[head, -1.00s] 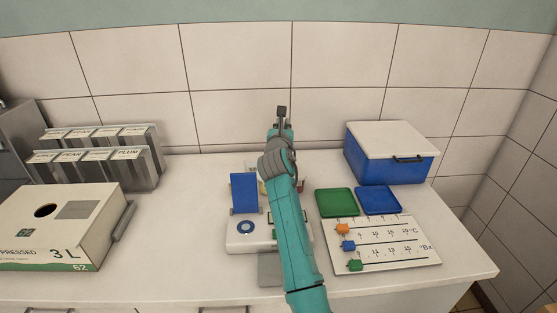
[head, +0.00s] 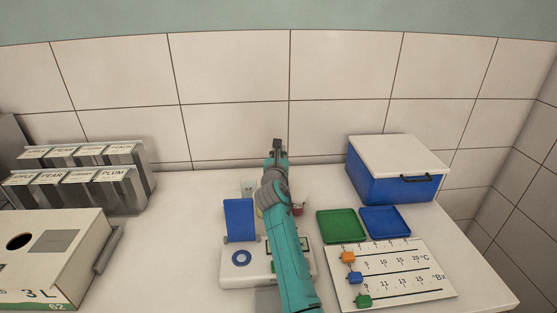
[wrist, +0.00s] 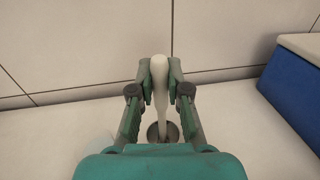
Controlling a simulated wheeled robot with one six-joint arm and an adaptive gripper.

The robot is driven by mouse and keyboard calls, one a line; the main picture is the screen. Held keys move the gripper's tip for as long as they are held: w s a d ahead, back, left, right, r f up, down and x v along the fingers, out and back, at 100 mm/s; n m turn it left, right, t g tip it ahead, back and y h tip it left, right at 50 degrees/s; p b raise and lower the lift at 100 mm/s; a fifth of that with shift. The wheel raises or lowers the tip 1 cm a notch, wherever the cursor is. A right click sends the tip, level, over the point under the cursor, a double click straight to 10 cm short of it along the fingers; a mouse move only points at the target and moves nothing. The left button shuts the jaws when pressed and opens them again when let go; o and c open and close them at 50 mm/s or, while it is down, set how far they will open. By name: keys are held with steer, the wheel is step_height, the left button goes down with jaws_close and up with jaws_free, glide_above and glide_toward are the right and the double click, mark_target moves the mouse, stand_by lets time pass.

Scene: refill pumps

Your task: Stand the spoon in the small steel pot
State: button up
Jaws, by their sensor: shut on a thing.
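My gripper (head: 277,150) is near the back wall above the counter in the head view, with the arm reaching away from me. In the wrist view my gripper (wrist: 159,75) is shut on a pale spoon (wrist: 160,95). The spoon's rounded end is up between the fingertips and its thin part runs down. A small round steel pot (wrist: 154,132) shows below, and the spoon's lower part overlaps its opening. I cannot tell whether the spoon is inside the pot or only above it. The arm hides pot and spoon in the head view.
A white device (head: 233,278) with an upright blue plate (head: 240,220) stands left of my arm, near a clear glass (head: 248,188). A small red item (head: 298,210), green tray (head: 342,226), blue tray (head: 385,221), scale board (head: 400,285) and blue box (head: 385,185) are right.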

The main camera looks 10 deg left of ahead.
steer(key=shift+f, duration=1.3)
steer(key=o, duration=0.8)
steer(key=shift+c, duration=0.2)
steer(key=shift+s, duration=0.1)
